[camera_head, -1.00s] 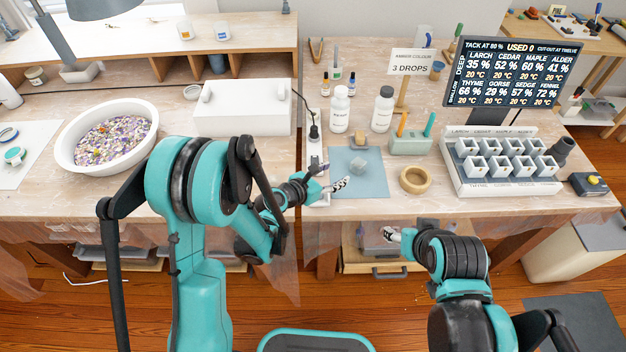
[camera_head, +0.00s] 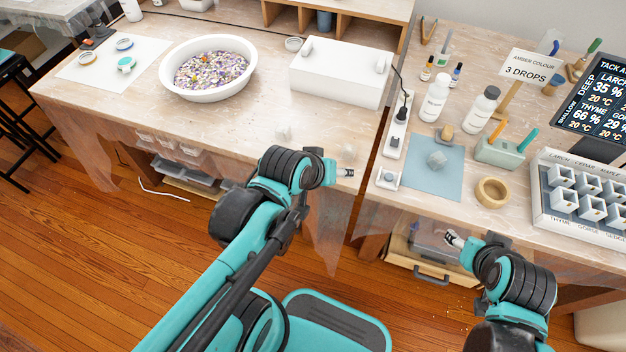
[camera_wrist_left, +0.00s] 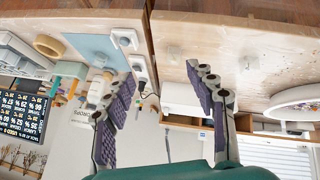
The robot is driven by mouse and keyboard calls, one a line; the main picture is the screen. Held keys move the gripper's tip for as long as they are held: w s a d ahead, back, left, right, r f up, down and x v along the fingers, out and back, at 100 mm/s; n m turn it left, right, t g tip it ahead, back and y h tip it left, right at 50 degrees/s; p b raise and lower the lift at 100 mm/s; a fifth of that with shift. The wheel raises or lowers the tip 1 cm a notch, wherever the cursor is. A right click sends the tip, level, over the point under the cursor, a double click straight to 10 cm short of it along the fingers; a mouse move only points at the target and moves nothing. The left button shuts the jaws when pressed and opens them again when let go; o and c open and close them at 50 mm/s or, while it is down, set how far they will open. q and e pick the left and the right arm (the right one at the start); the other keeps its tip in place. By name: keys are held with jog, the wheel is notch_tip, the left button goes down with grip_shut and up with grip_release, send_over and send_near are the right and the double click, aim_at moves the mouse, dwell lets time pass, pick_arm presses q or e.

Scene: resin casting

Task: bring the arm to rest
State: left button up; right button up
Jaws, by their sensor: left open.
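My left gripper (camera_head: 345,172) is at the front edge of the left worktop, left of the gap between the tables. In the left wrist view its two purple-padded fingers (camera_wrist_left: 162,95) stand wide apart with nothing between them. My right gripper (camera_head: 455,240) is low in front of the right table, by the drawer; its jaws are too small to read. A grey translucent lump (camera_head: 437,160) lies on the blue mat (camera_head: 420,185), apart from both grippers.
Left worktop: a white bowl (camera_head: 166,76) of coloured chips, a white box (camera_head: 340,72) and small pale pieces (camera_head: 283,133). Right table: bottles (camera_head: 481,108), a wooden ring (camera_head: 492,192), a green holder (camera_head: 499,152) and a mould tray (camera_head: 545,215). Open floor lies at the left.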

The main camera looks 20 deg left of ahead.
pick_arm(q)
jog(key=s+a+m, duration=0.1)
jog(key=s, duration=0.1)
jog(key=s+a+m+y, duration=0.1)
jog(key=s+a+m, duration=0.1)
jog(key=shift+f, duration=0.1)
jog(key=shift+d, duration=0.1)
dwell(1.1)
